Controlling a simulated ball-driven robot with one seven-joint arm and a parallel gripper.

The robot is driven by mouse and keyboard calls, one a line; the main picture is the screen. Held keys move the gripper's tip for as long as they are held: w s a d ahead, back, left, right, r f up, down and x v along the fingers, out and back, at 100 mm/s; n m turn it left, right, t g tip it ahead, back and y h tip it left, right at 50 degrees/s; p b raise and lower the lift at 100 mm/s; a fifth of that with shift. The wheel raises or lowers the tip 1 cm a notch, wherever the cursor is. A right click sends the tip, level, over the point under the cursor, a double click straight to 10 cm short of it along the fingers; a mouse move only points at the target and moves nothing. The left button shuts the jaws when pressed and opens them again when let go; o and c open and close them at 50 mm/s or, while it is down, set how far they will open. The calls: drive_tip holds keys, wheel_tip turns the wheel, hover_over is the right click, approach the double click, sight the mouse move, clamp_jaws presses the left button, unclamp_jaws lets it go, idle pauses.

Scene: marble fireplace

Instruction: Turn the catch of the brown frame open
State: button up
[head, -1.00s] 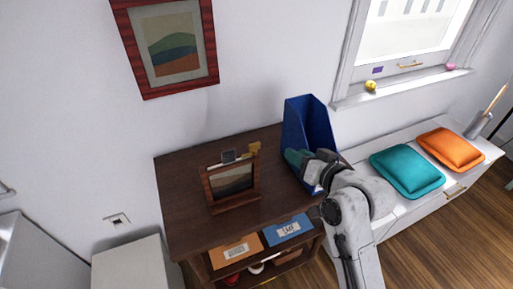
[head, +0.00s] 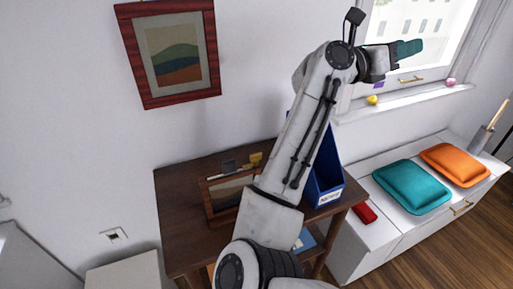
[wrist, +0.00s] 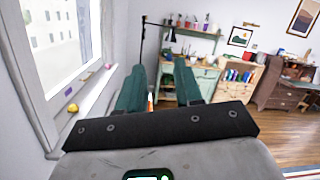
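A small brown frame (head: 222,197) with a landscape picture stands on the dark wooden cabinet, its right part hidden behind my arm. A larger red-brown frame (head: 124,62) hangs on the wall above. No catch can be made out on either. My gripper (head: 412,48) is raised in front of the window, well right of and above the small frame, pointing right. In the wrist view its two teal fingers (wrist: 161,90) are apart with nothing between them, facing the room.
A blue file holder (head: 328,178) stands on the cabinet (head: 178,200), partly behind my arm. A small grey object and a yellow one (head: 255,159) are behind the small frame. A white bench holds teal (head: 412,187) and orange (head: 455,165) cushions and a red box (head: 365,212).

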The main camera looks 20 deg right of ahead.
drive_tip(key=w+a+f+m+y, duration=0.2)
drive_tip(key=a+f+m+y, duration=0.15)
drive_tip(key=f+y, duration=0.3)
drive_tip(key=t+y+b, duration=0.1)
drive_tip(key=y+b, duration=0.1)
drive_tip(key=y, duration=1.2)
approach(256, 153)
wheel_tip(256, 153, down, 9)
drive_tip(key=shift+a+r+p, duration=0.1)
drive_tip(key=shift+r+p, duration=0.05)
drive_tip(key=shift+p, duration=0.2)
clamp_jaws()
